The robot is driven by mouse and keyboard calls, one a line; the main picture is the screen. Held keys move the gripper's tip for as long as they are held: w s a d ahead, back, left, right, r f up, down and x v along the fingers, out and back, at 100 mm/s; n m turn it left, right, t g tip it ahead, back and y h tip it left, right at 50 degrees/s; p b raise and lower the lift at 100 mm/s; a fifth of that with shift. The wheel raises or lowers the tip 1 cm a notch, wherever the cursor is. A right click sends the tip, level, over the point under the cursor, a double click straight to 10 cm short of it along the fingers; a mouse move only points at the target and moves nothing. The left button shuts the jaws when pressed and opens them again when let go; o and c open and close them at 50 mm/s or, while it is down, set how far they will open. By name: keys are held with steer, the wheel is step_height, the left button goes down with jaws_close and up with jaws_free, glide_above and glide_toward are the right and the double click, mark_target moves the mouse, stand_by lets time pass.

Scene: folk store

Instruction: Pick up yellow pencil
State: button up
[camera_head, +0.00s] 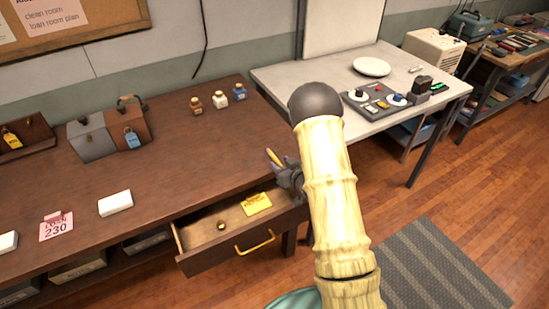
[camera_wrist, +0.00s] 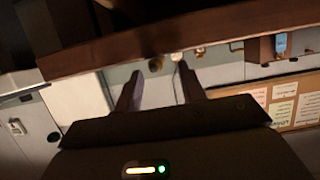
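A short yellow pencil-like stick (camera_head: 274,157) shows beside the fingers of my gripper (camera_head: 285,174) in the head view, above the right part of the brown desk. I cannot tell whether it touches the fingers or lies behind them. In the wrist view my gripper (camera_wrist: 159,84) has its two fingers apart, with no pencil visible between them. My pale arm crosses in front and hides part of the desk's right end.
An open drawer (camera_head: 191,263) below my gripper holds a yellow tag (camera_head: 257,204) and a small round item (camera_head: 221,225). Small bottles (camera_head: 220,99) stand at the desk's back. The grey table (camera_head: 325,72) on the right carries a plate (camera_head: 372,67) and a control panel (camera_head: 383,101).

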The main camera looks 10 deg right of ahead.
steer(key=shift+x, duration=0.95)
steer(key=shift+d, duration=0.1)
jaws_close()
